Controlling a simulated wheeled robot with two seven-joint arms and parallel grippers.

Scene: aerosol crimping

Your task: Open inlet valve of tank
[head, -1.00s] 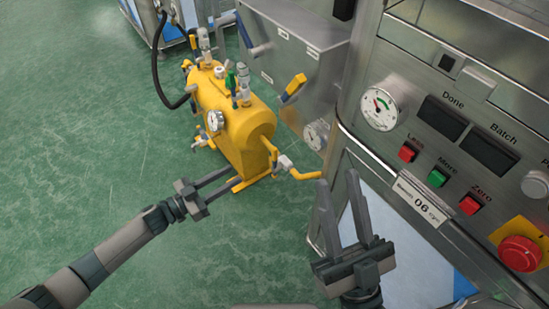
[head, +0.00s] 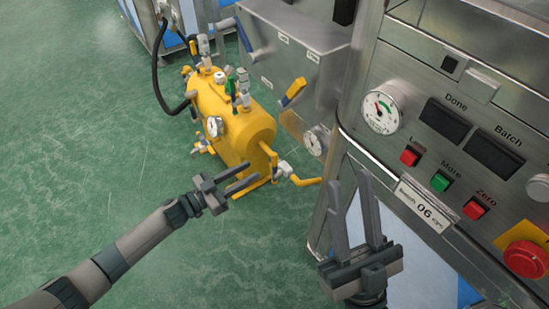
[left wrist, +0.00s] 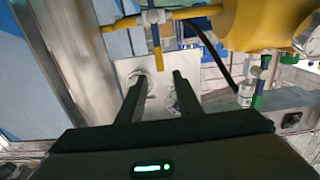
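The yellow tank (head: 235,125) stands on the floor left of the machine, with valves and a gauge on top. A yellow pipe with a silver fitting (head: 284,169) comes out of its near end. The left wrist view shows yellow piping (left wrist: 195,11) with a fitting and a yellow-and-blue handle (left wrist: 156,42) just beyond the fingertips. Which valve is the inlet, I cannot tell. My left gripper (head: 253,173) is open and empty beside the tank's near end; its fingers also show in the left wrist view (left wrist: 158,78). My right gripper (head: 349,180) is open and empty before the machine.
The steel machine panel (head: 460,110) with gauge, buttons and red emergency stop (head: 524,258) fills the right. Green floor (head: 90,130) is clear at left.

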